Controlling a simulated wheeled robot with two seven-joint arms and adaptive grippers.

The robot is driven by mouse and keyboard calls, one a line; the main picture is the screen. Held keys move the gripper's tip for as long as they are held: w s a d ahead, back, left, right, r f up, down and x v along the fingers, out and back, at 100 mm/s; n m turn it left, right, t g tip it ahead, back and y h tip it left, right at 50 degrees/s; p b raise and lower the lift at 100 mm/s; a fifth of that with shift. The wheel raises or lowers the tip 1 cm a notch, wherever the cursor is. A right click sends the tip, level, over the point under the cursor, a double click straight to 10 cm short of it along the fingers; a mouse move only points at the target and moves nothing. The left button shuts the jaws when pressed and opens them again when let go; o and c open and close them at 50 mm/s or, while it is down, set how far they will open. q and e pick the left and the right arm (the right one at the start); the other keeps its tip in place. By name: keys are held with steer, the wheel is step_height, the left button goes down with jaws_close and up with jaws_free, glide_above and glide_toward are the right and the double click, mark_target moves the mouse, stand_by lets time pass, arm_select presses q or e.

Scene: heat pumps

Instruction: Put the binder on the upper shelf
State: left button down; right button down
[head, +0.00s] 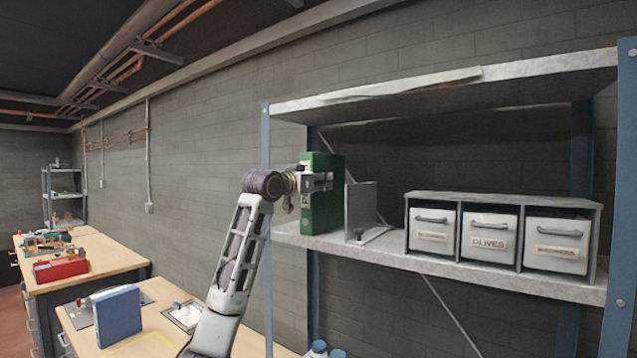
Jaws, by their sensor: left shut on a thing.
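A green binder (326,205) is upright at the left end of the shelf board (385,255) of the rack. Its lower edge is at the board's level; I cannot tell whether it rests on the board or hangs just above it. My left gripper (322,182) is shut on the binder's left edge, its fingers hiding part of it. A grey metal bookend (361,208) stands just right of the binder. My right gripper is not in view.
A drawer unit (503,197) with labelled white drawers, one reading "OLIVES", fills the board's right part. Another board (450,90) is above. Blue posts (267,280) frame the rack. A blue binder-like object (119,317) stands on the wooden table (152,345) at lower left.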

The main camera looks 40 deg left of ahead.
arm_select(q)
steer(key=c, duration=1.1)
jaws_free()
steer(key=o, duration=0.3)
steer(key=shift+r, duration=0.1)
steer(key=s+d+b, duration=0.1)
steer(key=s+b, duration=0.2)
steer(key=s, duration=0.9)
steer(key=shift+d, duration=0.2)
